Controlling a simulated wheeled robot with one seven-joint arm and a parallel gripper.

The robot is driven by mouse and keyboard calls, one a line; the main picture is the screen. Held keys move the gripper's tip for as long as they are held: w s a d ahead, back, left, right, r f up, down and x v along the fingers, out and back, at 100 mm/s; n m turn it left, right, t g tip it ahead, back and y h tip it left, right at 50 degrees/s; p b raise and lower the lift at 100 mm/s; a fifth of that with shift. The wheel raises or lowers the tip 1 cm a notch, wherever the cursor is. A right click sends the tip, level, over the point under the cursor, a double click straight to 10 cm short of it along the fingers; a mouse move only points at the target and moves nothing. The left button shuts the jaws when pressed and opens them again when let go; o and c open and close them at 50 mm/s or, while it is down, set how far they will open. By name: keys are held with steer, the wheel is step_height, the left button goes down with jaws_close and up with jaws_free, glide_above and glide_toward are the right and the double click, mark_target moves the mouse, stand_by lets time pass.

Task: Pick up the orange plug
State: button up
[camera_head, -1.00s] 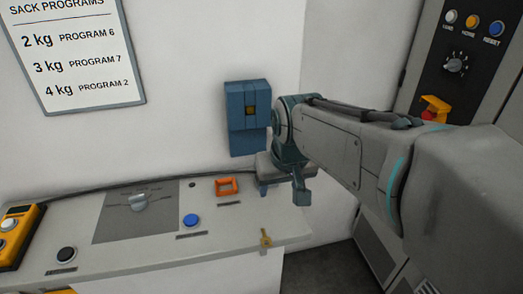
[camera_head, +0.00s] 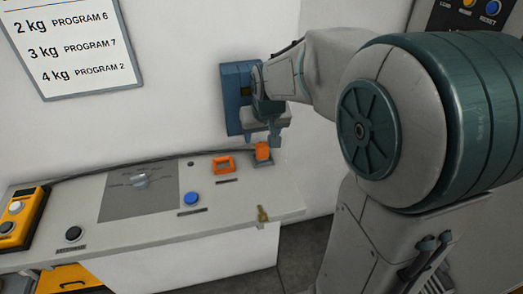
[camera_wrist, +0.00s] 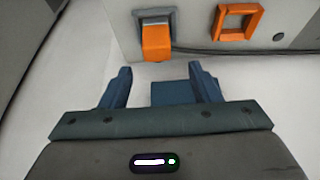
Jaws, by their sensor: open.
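The orange plug (camera_head: 263,151) sits upright in a small grey holder (camera_head: 264,163) at the right rear end of the grey console. The plug also shows in the wrist view (camera_wrist: 156,42), top middle, beyond my fingertips. My gripper (camera_head: 265,134) is above the plug in the head view, in front of the blue wall box. In the wrist view my gripper (camera_wrist: 160,76) has its two blue fingers spread apart, with no plug between them. A blue block shows between the fingers, farther off. The gripper and plug appear apart.
An orange square frame (camera_head: 223,165) stands left of the plug. The blue wall box (camera_head: 236,97) is close behind my gripper.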

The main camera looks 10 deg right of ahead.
mark_target(262, 144)
steer(key=x, duration=0.3)
steer(key=p+x, duration=0.1)
steer(key=shift+s+d+f, duration=0.1)
steer(key=shift+s+f, duration=0.1)
steer(key=shift+f, duration=0.3)
steer(key=c, duration=1.1)
steer(key=shift+r, duration=0.2)
